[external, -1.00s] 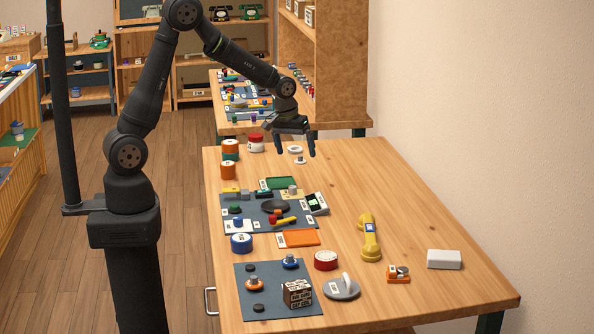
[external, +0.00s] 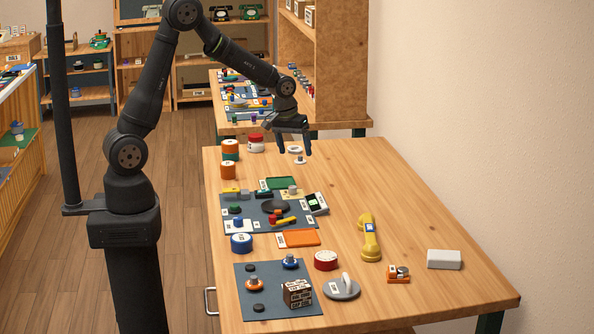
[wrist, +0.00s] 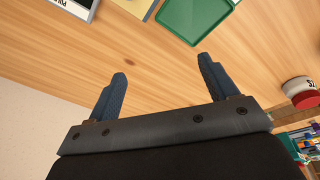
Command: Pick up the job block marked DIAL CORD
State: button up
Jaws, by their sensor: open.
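A stack of dark brown blocks with white labels (external: 297,293) stands on the near grey mat (external: 262,273). Its lettering is too small to read with certainty, so I cannot tell which block says DIAL CORD. My gripper (external: 288,146) is open and empty above the far end of the table, well away from the stack. In the wrist view the two blue-grey fingers of my gripper (wrist: 161,68) stand wide apart with only bare wood between them. The labelled blocks are not in the wrist view.
A yellow handset (external: 369,238), a white box (external: 444,259) and a grey disc with an upright handle (external: 341,290) lie on the right and near side. A red round tin (external: 325,260) stands near the stack. The table's right middle is mostly clear.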

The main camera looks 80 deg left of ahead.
jog(key=w+d+r+n+h, duration=0.1)
jog(key=w+d+r+n, duration=0.15)
jog(key=d, duration=1.25)
jog(key=w+d+r+n+h, duration=0.1)
jog(key=d+n, duration=0.2)
jog(key=d, duration=1.2)
jog(key=s+d+r+n+h, duration=0.1)
jog(key=s+d, duration=0.1)
jog(key=d, duration=0.6)
jog(key=s+d+r+n+h, duration=0.1)
jog(key=s+d, duration=0.2)
jog(key=d, duration=0.4)
jog(key=n+g, duration=0.1)
jog(key=n, duration=0.2)
send_over(297, 284)
jog(key=a, duration=0.1)
jog(key=shift+h, duration=0.4)
jog(key=f, duration=0.9)
jog(key=shift+s+a, duration=0.15)
jog(key=shift+s, duration=0.15)
jog(key=shift+a+x, duration=0.1)
jog(key=shift+x, duration=1.35)
jog(key=shift+a+x, duration=0.15)
jog(key=shift+x, duration=1.25)
jog(key=shift+f, duration=0.1)
jog(key=c, duration=1.1)
